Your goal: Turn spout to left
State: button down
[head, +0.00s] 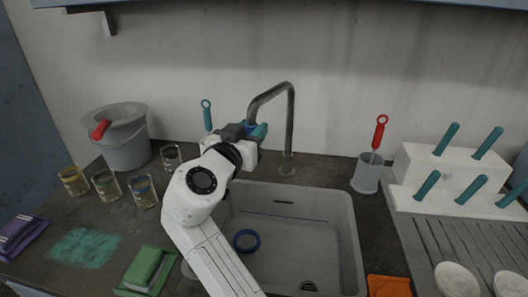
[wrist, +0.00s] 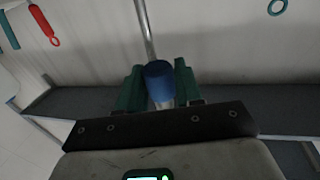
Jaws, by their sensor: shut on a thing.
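The grey tap spout (head: 290,120) rises from the counter behind the sink and bends over to the left in the head view. Its lower end has a blue tip, which shows in the wrist view (wrist: 158,72). My gripper (head: 256,131) is at this end, left of the upright pipe. In the wrist view, my gripper's teal fingers (wrist: 158,88) stand on both sides of the blue tip and are shut on it. In the head view my gripper hides most of the tip.
The grey sink (head: 345,235) holds a blue ring (head: 247,241). A grey bucket (head: 125,145) and several glass beakers stand left. A grey cup (head: 367,174) with a red-handled tool stands right, beside a white rack (head: 420,160) with teal pegs. A teal-ringed tool (head: 206,112) is behind my gripper.

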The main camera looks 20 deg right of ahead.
jog(key=w+a+b, duration=0.2)
jog(key=b, duration=0.1)
jog(key=shift+w+a, duration=0.1)
jog(key=shift+w, duration=0.3)
jog(key=shift+r, duration=0.1)
jog(key=c, duration=0.9)
grip_release()
jog(key=shift+w, duration=0.1)
jog(key=shift+o, duration=0.2)
jog(key=v, duration=1)
jog(key=shift+a, duration=0.45)
